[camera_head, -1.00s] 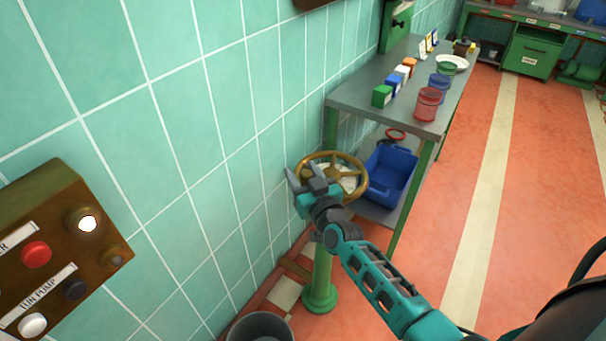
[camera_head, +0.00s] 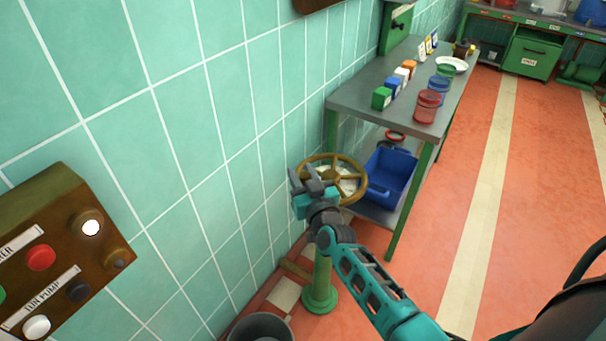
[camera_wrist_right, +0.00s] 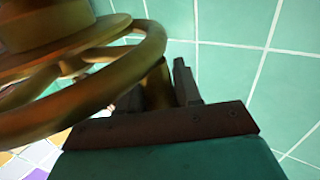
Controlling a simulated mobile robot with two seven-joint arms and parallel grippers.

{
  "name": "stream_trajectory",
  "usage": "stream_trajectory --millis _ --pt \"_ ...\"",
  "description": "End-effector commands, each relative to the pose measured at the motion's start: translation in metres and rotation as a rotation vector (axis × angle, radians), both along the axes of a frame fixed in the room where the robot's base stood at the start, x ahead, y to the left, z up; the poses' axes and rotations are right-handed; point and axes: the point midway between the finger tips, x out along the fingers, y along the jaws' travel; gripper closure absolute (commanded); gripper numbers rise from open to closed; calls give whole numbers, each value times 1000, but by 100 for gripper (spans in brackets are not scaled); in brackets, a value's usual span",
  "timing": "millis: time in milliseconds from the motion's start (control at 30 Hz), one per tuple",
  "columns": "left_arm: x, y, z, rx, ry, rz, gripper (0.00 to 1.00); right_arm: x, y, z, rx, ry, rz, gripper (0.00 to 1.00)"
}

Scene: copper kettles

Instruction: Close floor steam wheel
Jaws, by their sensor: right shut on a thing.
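The steam wheel is a brass-coloured spoked handwheel (camera_head: 350,160) on top of a green floor pedestal (camera_head: 319,285), beside the tiled wall. My right gripper (camera_head: 306,178) is at the wheel's left side, shut on its rim. In the right wrist view the wheel (camera_wrist_right: 135,58) fills the upper left, and the gripper (camera_wrist_right: 168,88) has a part of the rim between its fingers. The gripper and wrist hide part of the wheel's near left rim and the top of the pedestal. My left gripper is not in view.
A brown control box (camera_head: 62,245) with buttons is on the wall at left. A grey bucket (camera_head: 262,328) stands below the pedestal. A metal table (camera_head: 360,98) with small boxes and jars is behind the wheel, a blue bin (camera_head: 388,176) under it. The floor at right is clear.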

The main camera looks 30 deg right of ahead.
Motion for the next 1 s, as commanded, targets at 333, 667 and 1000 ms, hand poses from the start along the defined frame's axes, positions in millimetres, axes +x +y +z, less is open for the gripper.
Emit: stream_trajectory --millis 333,667,1000 --pt "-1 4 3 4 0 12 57 27 -6 1 -1 -1 -81 100" --pt "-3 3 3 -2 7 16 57 27 -9 2 -3 -2 -85 66" --pt "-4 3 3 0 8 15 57 27 -7 1 -1 -1 -81 47"
